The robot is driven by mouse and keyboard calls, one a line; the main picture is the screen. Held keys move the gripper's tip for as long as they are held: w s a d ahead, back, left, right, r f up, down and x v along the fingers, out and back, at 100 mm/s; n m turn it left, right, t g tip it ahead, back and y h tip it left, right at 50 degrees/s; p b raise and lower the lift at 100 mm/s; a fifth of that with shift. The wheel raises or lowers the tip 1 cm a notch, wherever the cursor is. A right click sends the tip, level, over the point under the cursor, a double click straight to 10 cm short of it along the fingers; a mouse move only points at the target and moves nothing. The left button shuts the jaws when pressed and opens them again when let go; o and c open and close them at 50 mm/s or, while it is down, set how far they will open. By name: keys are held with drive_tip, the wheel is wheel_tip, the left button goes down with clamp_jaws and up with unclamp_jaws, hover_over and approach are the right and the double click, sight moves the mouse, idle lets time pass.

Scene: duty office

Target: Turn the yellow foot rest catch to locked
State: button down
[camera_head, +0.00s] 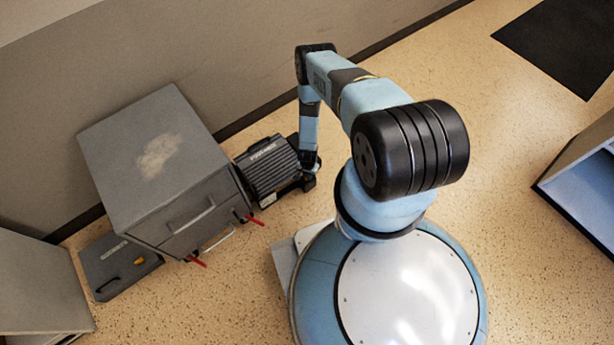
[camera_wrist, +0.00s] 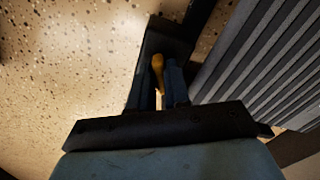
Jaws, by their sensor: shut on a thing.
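The foot rest (camera_head: 270,168) has a dark ribbed top and stands on the floor right of the grey cabinet. Its ribs fill the right side of the wrist view (camera_wrist: 255,60). The yellow catch (camera_wrist: 158,68) shows as a small rounded lever in front of a dark part beside the ribs. My gripper (camera_wrist: 160,82) is shut on the catch, with a finger on each side. In the head view my gripper (camera_head: 309,168) is low at the right end of the foot rest, and the catch cannot be made out there. The fingers hide part of the catch.
The grey cabinet (camera_head: 150,165) with red-tipped levers stands left of the foot rest, close to it. A flat grey case (camera_head: 120,265) with a small yellow part lies on the floor at lower left.

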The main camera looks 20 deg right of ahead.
drive_tip(key=m, duration=0.4)
drive_tip(key=shift+d+m, duration=0.3)
drive_tip(key=shift+d, duration=0.05)
drive_tip(key=shift+s+m, duration=0.1)
drive_tip(key=shift+m, duration=0.4)
drive_tip(key=shift+a, duration=0.1)
drive_tip(key=shift+s, duration=0.1)
drive_tip(key=c, duration=1.1)
unclamp_jaws()
drive_tip(key=shift+a, duration=0.15)
drive_tip(key=shift+w+r, duration=0.2)
drive_tip(key=shift+r, duration=0.25)
wheel_tip(320, 180, up, 13)
